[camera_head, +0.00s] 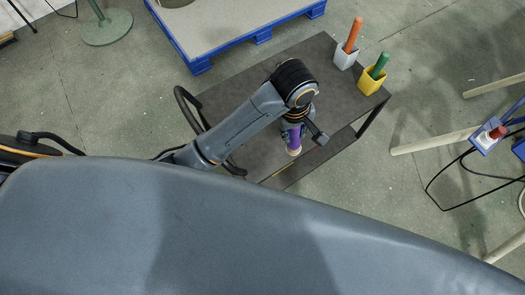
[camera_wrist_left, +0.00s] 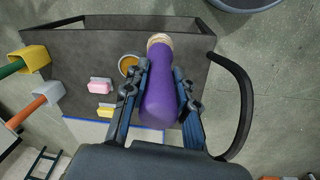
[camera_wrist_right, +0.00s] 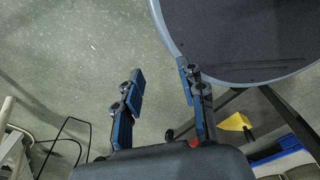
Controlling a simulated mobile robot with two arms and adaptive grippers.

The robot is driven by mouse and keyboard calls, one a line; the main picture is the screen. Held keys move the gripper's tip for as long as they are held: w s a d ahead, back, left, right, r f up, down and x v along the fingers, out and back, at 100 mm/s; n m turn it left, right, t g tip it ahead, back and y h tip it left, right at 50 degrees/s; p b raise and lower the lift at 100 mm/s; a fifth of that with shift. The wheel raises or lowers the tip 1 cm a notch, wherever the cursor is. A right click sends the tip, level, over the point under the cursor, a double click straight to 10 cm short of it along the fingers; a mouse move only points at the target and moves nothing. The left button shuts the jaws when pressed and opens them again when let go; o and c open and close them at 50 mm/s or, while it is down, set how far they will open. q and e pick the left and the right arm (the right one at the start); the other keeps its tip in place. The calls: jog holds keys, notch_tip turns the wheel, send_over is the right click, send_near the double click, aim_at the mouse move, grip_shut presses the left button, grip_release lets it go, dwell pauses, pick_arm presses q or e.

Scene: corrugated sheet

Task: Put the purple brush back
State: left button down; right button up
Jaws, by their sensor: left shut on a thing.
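The purple brush (camera_wrist_left: 165,92) is in my left gripper (camera_wrist_left: 164,98), with a finger on each side of its purple body. Its pale end points to the top of the left wrist view. In the head view, the brush (camera_head: 294,138) shows below my left gripper (camera_head: 292,129), over the dark cart top (camera_head: 240,100) near its front edge. I cannot tell if it touches the cart. My right gripper (camera_wrist_right: 160,95) is open and empty over the floor in the right wrist view; it is outside the head view.
A grey holder (camera_head: 345,56) with an orange handle and a yellow holder (camera_head: 372,82) with a green handle stand at the cart's far right. A round container (camera_wrist_left: 128,65), a pink block (camera_wrist_left: 100,86) and a yellow block (camera_wrist_left: 103,113) are on the cart. A blue-edged platform (camera_head: 250,40) stands behind.

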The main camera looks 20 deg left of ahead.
pick_arm(q)
jog(key=m+g+y, duration=0.1)
send_over(293, 153)
jog(key=s, duration=0.3)
notch_tip(293, 153, down, 4)
jog(key=w+a+f, duration=0.8)
jog(key=a+f, duration=0.3)
jog(key=f, duration=0.2)
jog(key=shift+w+f, duration=0.15)
jog(key=shift+w, duration=0.05)
pick_arm(e)
jog(key=shift+w+a+f, duration=0.1)
jog(key=shift+w+a, duration=0.05)
jog(key=shift+w, duration=0.05)
pick_arm(q)
jog(key=c, duration=1.1)
grip_release()
jog(key=shift+f, duration=0.1)
jog(key=shift+o, duration=0.2)
notch_tip(293, 153, up, 12)
jog(key=shift+p, duration=0.35)
pick_arm(e)
jog(key=shift+a+r, duration=0.2)
jog(key=shift+r, duration=0.15)
